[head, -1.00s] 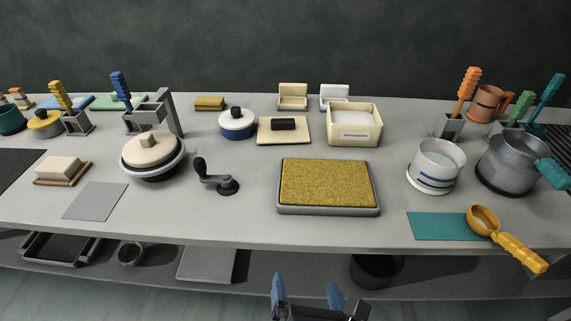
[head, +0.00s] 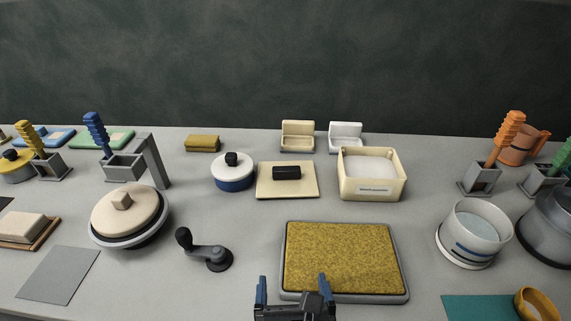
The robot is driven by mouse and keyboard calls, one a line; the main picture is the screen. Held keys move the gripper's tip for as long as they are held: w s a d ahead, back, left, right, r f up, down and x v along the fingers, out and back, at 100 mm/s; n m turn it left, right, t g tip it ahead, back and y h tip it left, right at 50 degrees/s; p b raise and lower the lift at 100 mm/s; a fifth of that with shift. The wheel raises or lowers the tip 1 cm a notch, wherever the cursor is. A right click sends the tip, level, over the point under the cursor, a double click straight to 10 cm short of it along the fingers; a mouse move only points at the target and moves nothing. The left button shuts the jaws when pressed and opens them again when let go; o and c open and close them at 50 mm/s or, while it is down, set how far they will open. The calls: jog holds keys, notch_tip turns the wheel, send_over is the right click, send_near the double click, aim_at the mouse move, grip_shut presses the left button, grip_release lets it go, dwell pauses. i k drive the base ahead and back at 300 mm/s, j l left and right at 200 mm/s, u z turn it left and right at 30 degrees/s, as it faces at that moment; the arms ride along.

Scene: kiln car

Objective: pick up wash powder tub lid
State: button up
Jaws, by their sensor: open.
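The wash powder tub (head: 372,188) is a cream box with a small label, uncovered and filled with white powder, at the back right of centre. Its lid (head: 305,187) appears to be the flat cream plate with a black bar handle (head: 287,172), lying on the counter just left of the tub. My gripper (head: 294,284) is open and empty at the bottom centre, over the near edge of the yellow sponge-topped tray. It is well in front of the lid.
The yellow sponge tray (head: 340,258) lies between my gripper and the tub. A white-lidded blue pot (head: 233,174) stands just left of the lid. A black crank handle (head: 205,251) stands left of the tray. Two small open boxes (head: 297,138) (head: 346,138) stand behind.

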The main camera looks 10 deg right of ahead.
aim_at(291, 180)
jog(key=i+l, duration=0.15)
jog(key=i, duration=0.75)
